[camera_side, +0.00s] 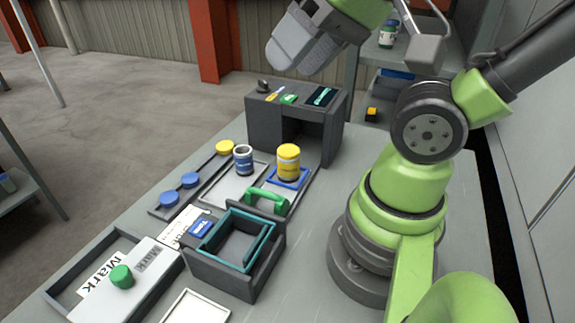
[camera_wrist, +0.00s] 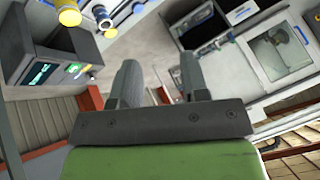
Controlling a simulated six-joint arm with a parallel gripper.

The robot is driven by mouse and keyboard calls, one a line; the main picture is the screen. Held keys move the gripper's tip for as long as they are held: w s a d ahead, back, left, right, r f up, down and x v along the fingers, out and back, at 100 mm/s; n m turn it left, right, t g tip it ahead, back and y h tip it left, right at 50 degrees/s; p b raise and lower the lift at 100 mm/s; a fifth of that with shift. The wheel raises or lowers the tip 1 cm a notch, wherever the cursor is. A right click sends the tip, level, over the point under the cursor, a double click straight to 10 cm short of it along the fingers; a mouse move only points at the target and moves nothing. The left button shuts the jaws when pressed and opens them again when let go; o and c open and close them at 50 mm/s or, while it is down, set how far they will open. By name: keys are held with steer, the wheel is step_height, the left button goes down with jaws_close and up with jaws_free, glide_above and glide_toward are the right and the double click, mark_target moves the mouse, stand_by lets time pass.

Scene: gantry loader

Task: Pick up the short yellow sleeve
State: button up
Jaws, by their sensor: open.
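A yellow cylinder with a white band (camera_side: 288,161) stands upright in a blue square frame (camera_side: 287,181). It also shows at the top left of the wrist view (camera_wrist: 68,13). A flat yellow disc (camera_side: 224,147) sits on the dark rail at the back left. The pictures do not settle which of these is the short sleeve. My gripper (camera_side: 295,50) is high above the table, in front of and over the dark console, apart from both. In the wrist view my gripper (camera_wrist: 158,78) shows two fingers spread with nothing between them.
A white and blue cylinder (camera_side: 243,160) stands beside the yellow one. The dark console (camera_side: 328,128) rises behind. A green handle (camera_side: 267,200) and an open grey box with teal rim (camera_side: 222,278) are in front. Blue knobs (camera_side: 190,180) line the rail.

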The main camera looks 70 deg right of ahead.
steer(key=o, duration=0.8)
steer(key=shift+c, duration=0.2)
